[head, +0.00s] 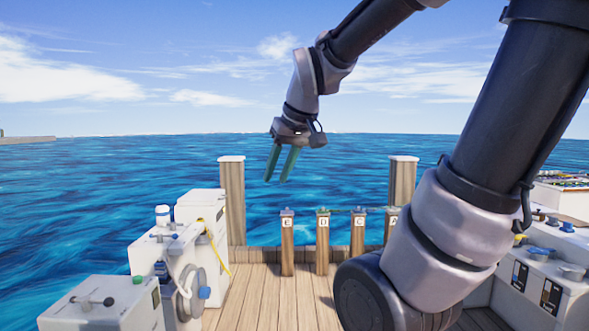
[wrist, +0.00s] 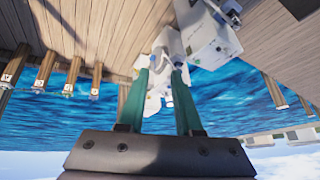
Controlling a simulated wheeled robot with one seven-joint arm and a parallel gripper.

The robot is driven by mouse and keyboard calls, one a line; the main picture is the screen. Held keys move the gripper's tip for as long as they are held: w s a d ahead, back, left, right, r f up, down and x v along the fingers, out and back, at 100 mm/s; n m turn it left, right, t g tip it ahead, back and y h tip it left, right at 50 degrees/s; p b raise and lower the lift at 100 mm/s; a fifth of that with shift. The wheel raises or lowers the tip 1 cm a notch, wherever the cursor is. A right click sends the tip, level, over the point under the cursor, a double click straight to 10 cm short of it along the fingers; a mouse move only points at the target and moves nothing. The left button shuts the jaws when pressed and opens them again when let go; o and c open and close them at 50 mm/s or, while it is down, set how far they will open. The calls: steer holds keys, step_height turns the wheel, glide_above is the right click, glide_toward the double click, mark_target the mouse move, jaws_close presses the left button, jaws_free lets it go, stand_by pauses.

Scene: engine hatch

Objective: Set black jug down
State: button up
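I cannot make out a black jug in either view. My gripper (head: 277,180) hangs high over the water in the head view, fingers pointing down, well above the deck. Its two teal fingers stand apart with nothing held between them. In the wrist view the gripper (wrist: 160,75) also shows an empty gap between the fingers, with white equipment far behind it.
White engine units (head: 180,260) stand at the left of the wooden deck (head: 250,300). Several lettered posts (head: 322,243) line the far edge, between two taller posts. A white console (head: 545,280) is at right. My arm hides part of the deck.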

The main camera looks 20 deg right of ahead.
steer(key=s+d+r+m+t, duration=0.1)
steer(key=s+m, duration=0.3)
steer(key=s, duration=0.2)
steer(key=shift+s+r+m, duration=0.15)
steer(key=shift+r+m, duration=0.05)
steer(key=shift+m, duration=0.1)
steer(key=shift+d, duration=0.1)
stand_by(0.9)
